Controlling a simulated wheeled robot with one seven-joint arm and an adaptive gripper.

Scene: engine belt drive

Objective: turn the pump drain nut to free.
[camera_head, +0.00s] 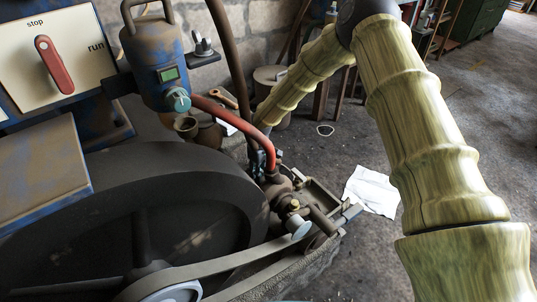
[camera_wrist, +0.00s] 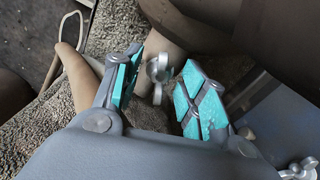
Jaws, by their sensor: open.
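A pale metal wing nut (camera_wrist: 157,73), which I take for the pump drain nut, sits on a brownish rounded body in the wrist view. My gripper (camera_wrist: 161,60) has its two teal-padded fingers apart, one on each side of this nut. I see no clear contact between pads and nut. In the head view my arm comes down from the top right towards the pump (camera_head: 292,205). The gripper is hard to make out there among dark parts beside the red hose, and the drain nut cannot be made out.
A red hose (camera_head: 240,122) runs from the blue canister (camera_head: 155,62) to the pump. A large dark wheel (camera_head: 190,190) and a belt (camera_head: 245,262) are close by. Another wing nut (camera_wrist: 301,169) shows at lower right in the wrist view. White paper (camera_head: 372,190) lies on the floor.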

